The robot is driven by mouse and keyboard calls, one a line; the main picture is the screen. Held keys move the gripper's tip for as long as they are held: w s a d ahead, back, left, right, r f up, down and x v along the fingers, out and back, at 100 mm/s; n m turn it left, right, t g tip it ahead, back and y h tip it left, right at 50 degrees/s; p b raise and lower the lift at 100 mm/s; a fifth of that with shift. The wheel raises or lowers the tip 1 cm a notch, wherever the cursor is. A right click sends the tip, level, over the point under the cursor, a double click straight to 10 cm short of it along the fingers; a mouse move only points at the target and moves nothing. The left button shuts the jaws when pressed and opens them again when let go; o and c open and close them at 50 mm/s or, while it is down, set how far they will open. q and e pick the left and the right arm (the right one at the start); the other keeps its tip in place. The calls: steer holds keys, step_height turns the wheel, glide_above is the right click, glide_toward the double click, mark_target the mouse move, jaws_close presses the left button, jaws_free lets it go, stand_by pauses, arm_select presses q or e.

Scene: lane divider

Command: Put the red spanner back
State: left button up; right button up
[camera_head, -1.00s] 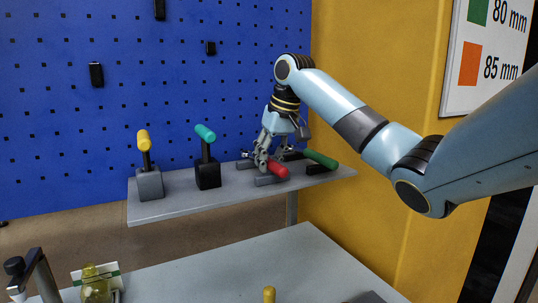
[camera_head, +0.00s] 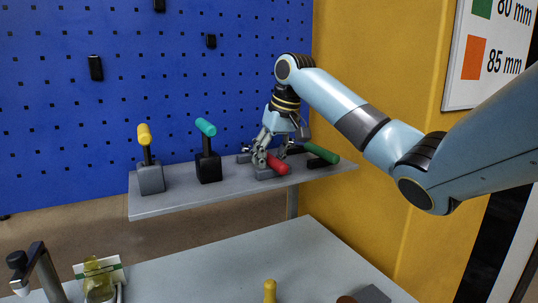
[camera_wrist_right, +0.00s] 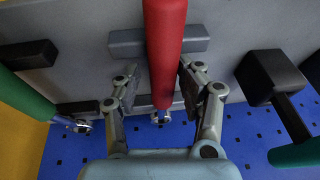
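The red spanner (camera_head: 277,164) lies on a dark grey rest (camera_head: 266,173) on the shelf, its red handle pointing to the front. In the right wrist view its red handle (camera_wrist_right: 164,45) crosses the rest (camera_wrist_right: 191,46), and its silver end (camera_wrist_right: 160,117) points toward the board. My right gripper (camera_head: 270,156) is down at the spanner. In the right wrist view its two fingers (camera_wrist_right: 162,88) are on either side of the handle, with narrow gaps showing, so it looks open. My left gripper is not in view.
A green-handled tool (camera_head: 321,153) lies close to the right of the red one. Upright yellow (camera_head: 144,135) and teal (camera_head: 206,127) tools stand to the left. The blue pegboard (camera_head: 150,100) is behind; a yellow wall (camera_head: 370,50) is at right. A lower table (camera_head: 220,260) is in front.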

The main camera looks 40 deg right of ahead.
steer(key=shift+s+f, duration=0.1)
steer(key=shift+f, duration=0.05)
steer(key=v, duration=1.2)
stand_by(0.5)
